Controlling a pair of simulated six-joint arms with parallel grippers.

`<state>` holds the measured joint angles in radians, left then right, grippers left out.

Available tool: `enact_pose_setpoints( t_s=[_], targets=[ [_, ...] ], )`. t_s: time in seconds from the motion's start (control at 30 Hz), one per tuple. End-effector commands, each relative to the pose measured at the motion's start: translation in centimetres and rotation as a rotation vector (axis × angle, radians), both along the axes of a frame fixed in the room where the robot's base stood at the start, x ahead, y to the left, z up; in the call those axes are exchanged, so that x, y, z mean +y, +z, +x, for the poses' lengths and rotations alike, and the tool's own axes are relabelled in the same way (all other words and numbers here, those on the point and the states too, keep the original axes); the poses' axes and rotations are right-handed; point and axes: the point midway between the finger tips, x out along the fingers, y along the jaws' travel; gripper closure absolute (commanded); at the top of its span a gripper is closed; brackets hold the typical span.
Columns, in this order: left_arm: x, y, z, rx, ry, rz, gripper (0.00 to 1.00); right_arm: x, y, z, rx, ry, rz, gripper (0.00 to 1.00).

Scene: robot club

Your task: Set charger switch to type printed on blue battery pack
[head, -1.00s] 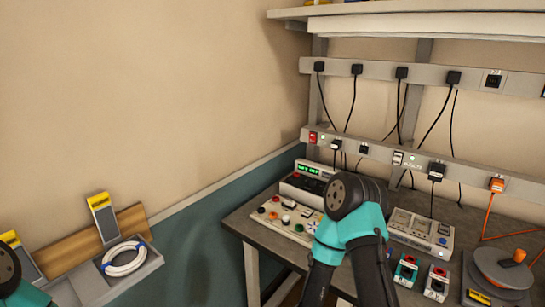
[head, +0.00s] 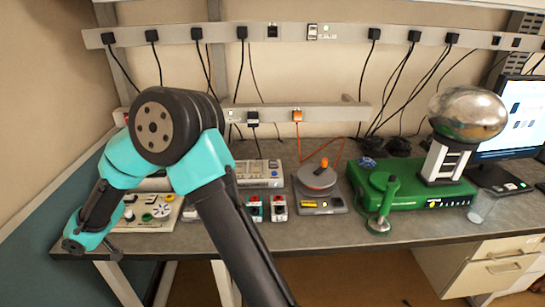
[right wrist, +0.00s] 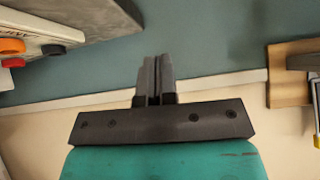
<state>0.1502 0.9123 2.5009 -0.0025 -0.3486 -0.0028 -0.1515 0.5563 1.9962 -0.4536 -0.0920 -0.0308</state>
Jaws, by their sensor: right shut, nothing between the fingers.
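A grey charger-like unit (head: 262,172) stands on the bench at centre-left in the head view; its switch and markings are too small to read. In front of it are two small blocks, one teal and dark (head: 255,209) and one black and white (head: 279,209), both with red parts. I cannot tell whether either is the blue battery pack. My left gripper is not in view.
A knob panel (head: 160,222) lies at the bench's left end, partly behind my right arm; it also shows in the right wrist view (right wrist: 55,20).

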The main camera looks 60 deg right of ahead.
Motion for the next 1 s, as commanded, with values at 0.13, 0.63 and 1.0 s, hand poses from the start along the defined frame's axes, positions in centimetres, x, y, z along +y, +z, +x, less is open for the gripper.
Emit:
enact_pose_setpoints(
  t_s=[0.13,0.63,1.0],
  targets=[
    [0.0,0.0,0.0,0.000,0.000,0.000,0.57,-4.3,4.5,2.5,-0.039,-0.065,-0.027,1.00],
    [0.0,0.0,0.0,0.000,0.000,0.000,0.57,-28.5,7.1,1.5,0.141,-0.536,-0.038,1.00],
    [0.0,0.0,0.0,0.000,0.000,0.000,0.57,-46.4,8.5,-6.5,0.306,-0.933,-0.006,1.00]
  ],
)
